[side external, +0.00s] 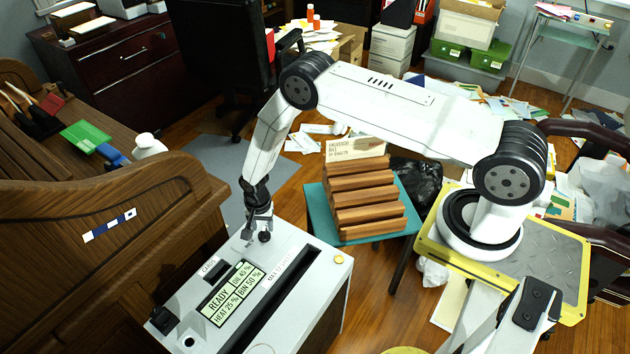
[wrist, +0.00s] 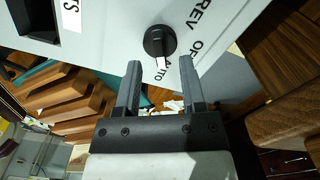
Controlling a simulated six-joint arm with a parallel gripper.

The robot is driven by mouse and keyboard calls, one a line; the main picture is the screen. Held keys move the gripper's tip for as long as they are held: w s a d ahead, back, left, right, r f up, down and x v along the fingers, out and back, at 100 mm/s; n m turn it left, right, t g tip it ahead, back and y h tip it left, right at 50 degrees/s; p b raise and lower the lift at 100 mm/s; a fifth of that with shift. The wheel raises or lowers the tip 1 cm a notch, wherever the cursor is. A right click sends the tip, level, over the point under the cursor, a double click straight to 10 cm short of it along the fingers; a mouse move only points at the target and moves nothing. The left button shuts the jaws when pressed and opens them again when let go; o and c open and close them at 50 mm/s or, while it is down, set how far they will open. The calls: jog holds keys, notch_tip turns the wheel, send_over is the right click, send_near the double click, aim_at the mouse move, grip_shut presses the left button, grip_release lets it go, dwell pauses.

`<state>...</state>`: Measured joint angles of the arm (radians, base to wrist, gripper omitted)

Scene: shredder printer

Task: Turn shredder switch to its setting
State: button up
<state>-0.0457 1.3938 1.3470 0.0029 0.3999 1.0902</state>
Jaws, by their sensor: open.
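The shredder (side external: 318,265) is a pale grey box with a long dark slot, at the lower left of the side view. Its switch is a round black knob (side external: 264,237) near the far end of the top. My gripper (side external: 256,228) is at the knob in the side view.
A lit display (side external: 236,291) on the shredder reads READY, with oil, heat and bin percentages. A brown wooden desk (side external: 130,195) stands close on the left. A teal stool (side external: 318,212) with a wooden slatted rack (side external: 365,200) stands behind, to the right.

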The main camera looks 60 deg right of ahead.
aim_at(264, 235)
jog(key=shift+f, duration=1.2)
grip_shut()
